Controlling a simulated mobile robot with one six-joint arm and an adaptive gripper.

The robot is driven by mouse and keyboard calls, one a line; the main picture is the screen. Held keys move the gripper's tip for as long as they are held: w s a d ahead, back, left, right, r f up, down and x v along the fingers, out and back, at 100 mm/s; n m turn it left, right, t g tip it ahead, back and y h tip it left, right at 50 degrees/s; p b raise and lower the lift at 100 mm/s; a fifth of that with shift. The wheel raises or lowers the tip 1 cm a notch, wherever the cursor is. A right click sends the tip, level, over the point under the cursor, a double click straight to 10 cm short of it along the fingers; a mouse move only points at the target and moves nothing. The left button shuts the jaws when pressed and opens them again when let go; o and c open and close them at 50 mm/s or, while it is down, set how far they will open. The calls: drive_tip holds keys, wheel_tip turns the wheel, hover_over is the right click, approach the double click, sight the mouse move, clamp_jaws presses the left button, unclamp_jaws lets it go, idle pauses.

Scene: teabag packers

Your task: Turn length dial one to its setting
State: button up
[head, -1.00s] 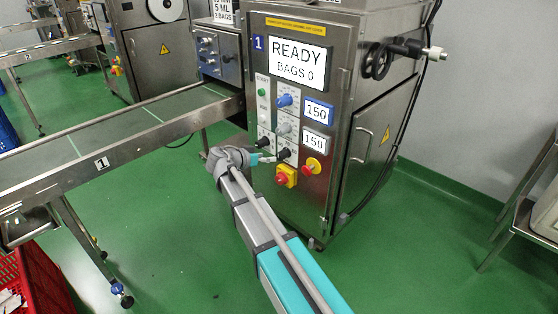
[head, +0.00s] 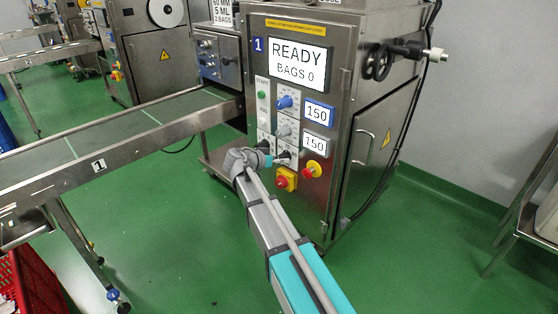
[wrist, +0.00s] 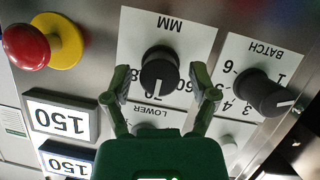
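The packer labelled 1 carries a black dial on a white plate marked MM (wrist: 160,70), seen upside down in the wrist view. The dial's white pointer line is toward the partly hidden 70 mark. My gripper (wrist: 162,88) is open, with one finger on each side of the dial. I cannot tell whether the fingers touch it. In the head view my gripper (head: 280,160) is at the lower panel and partly hides this dial.
A black BATCH dial (wrist: 262,92) sits close beside it. A red stop button on a yellow base (wrist: 42,42) is on the other side. Two displays read 150 (head: 317,113). The screen (head: 297,66) reads READY, BAGS 0. A conveyor (head: 130,145) stands at left.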

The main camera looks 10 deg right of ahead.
clamp_jaws()
drive_tip(key=shift+n, duration=0.3)
drive_tip(key=n+g+h+b, duration=0.1)
drive_tip(key=n, duration=0.1)
drive_tip(key=n+h+b, duration=0.1)
drive_tip(key=shift+w+f+n+g, duration=0.15)
drive_tip(key=shift+f+n+g, duration=0.05)
drive_tip(key=shift+n+g, duration=0.2)
drive_tip(key=n+h+b, duration=0.1)
drive_tip(key=n+b, duration=0.1)
drive_tip(key=shift+a+n+g+h, duration=0.1)
drive_tip(key=shift+n+g+h, duration=0.2)
drive_tip(key=shift+h, duration=0.1)
drive_tip(key=shift+n+h+b, duration=0.4)
drive_tip(key=shift+n+b, duration=0.3)
drive_tip(key=shift+n, duration=0.2)
drive_tip(key=shift+r, duration=0.1)
